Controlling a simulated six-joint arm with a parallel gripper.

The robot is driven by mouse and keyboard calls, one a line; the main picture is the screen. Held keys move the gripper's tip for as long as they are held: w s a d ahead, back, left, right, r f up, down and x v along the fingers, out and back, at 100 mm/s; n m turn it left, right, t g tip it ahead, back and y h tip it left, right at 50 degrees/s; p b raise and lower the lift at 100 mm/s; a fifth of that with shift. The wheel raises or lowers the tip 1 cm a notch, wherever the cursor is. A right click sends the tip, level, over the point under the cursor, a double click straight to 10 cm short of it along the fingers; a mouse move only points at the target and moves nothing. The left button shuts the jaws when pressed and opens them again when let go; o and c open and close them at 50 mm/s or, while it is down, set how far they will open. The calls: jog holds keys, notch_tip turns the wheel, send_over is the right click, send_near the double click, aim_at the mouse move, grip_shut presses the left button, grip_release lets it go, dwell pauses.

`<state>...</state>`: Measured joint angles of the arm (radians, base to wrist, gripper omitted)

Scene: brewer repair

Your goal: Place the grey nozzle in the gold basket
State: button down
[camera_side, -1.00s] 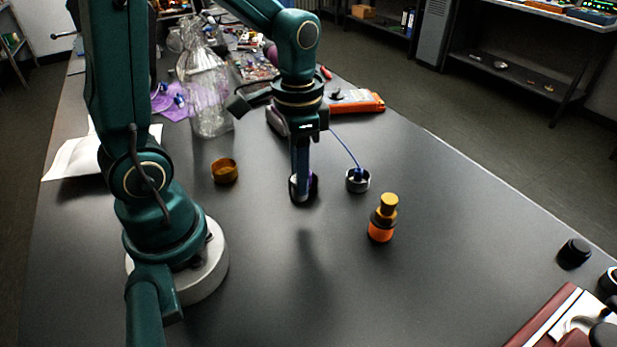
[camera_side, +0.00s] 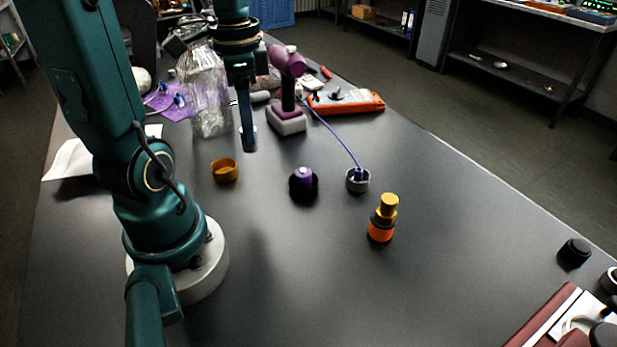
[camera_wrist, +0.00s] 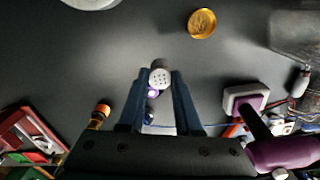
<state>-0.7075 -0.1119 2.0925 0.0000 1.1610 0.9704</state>
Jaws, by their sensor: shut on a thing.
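The grey nozzle (camera_wrist: 160,75) shows its round, perforated face between my fingertips in the wrist view. My gripper (camera_wrist: 160,86) is shut on it. In the side view my gripper (camera_side: 249,145) hangs above the table, a little right of the gold basket in the picture; the nozzle is hard to make out there. The gold basket (camera_side: 225,171) is a small, shallow round cup on the table. It also shows in the wrist view (camera_wrist: 202,24), ahead and to the right of the nozzle, apart from it.
A black holder (camera_side: 304,190) with a purple part, a grey cup (camera_side: 358,184) with a blue cable and an orange-and-gold cylinder (camera_side: 382,220) stand to the right. A purple-handled tool (camera_side: 288,85) and clear plastic bag (camera_side: 207,95) stand behind.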

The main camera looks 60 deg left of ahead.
jog(key=shift+n, duration=1.2)
jog(key=shift+a+r+n, duration=0.15)
jog(key=shift+a+n, duration=0.2)
jog(key=shift+n, duration=0.75)
jog(key=a+n, duration=0.3)
jog(key=n, duration=1)
send_over(225, 171)
jog(key=d, duration=0.1)
jog(key=shift+s+d+f, duration=0.1)
jog(key=shift+d+f, duration=0.05)
jog(key=shift+f, duration=5.15)
